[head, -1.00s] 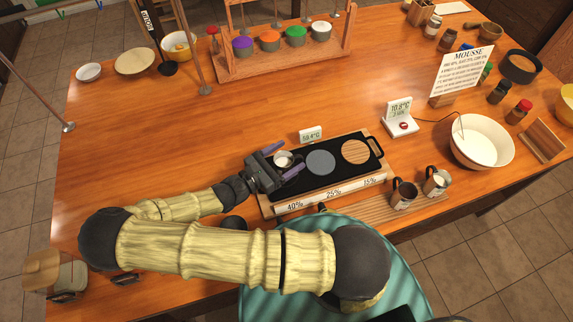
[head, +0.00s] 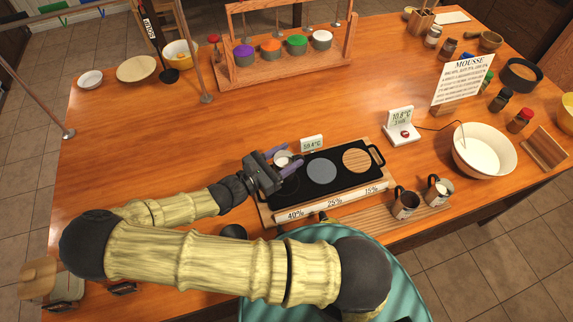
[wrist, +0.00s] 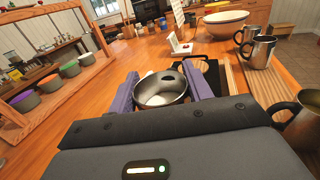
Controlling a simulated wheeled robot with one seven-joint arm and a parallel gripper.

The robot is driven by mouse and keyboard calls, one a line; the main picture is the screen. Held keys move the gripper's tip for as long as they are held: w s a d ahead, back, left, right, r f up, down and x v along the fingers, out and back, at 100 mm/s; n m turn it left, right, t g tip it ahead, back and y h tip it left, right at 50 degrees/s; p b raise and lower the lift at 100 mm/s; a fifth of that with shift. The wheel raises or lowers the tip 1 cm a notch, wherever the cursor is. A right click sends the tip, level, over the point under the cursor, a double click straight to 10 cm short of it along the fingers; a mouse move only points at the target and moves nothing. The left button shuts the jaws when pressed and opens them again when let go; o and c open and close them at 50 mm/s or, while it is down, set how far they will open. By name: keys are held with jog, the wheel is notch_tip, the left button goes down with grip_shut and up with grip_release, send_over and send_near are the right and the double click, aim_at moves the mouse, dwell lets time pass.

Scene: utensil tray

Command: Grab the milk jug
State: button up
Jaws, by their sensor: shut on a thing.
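A metal jug with white contents (wrist: 160,92) sits between the two purple fingers of my gripper (wrist: 165,98) in the wrist view. The fingers press on it from both sides. In the head view the jug (head: 282,159) is small and partly hidden by my gripper (head: 284,161), at the back left of the black heating plate (head: 302,186). Its base is hidden, so I cannot tell its exact height. Two more metal jugs, a front one (head: 405,204) and one with white contents (head: 437,191), stand on a slatted wooden board (head: 395,222) to the right.
A temperature display (head: 312,143) stands just behind the plate. A second display (head: 402,120) and a large white bowl (head: 484,150) are at the right. A rack of coloured pots (head: 280,72) is at the back. The table's left middle is clear.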

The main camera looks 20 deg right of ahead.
notch_tip(320, 180, up, 6)
jog(key=shift+b, duration=0.4)
jog(key=shift+d, duration=0.15)
dwell(0.3)
